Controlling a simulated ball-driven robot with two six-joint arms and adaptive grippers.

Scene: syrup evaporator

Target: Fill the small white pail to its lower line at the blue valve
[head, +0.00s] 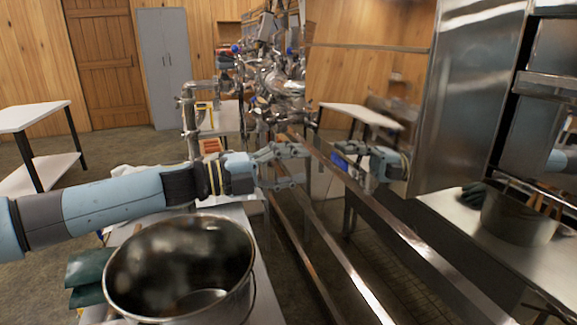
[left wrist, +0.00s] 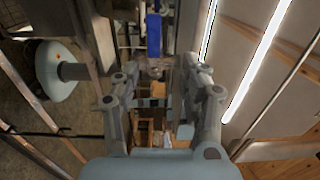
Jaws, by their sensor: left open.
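My left gripper (head: 303,167) reaches in from the left in the head view, its two fingers apart and pointing right, with nothing between them. It also shows open in the left wrist view (left wrist: 162,72). A blue part (head: 341,162), perhaps the blue valve's handle, shows just beyond the fingertips. An upright blue bar (left wrist: 153,35) stands ahead of the fingers in the left wrist view, apart from them. I cannot make out the small white pail or its lower line. My right gripper is not in view.
A large steel pail (head: 118,281) stands at the front left on a light bench (head: 262,285). The polished steel wall (head: 455,100) at right seems to mirror my arm and this pail. Long steel rails run alongside. A white table (head: 32,116) stands far left.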

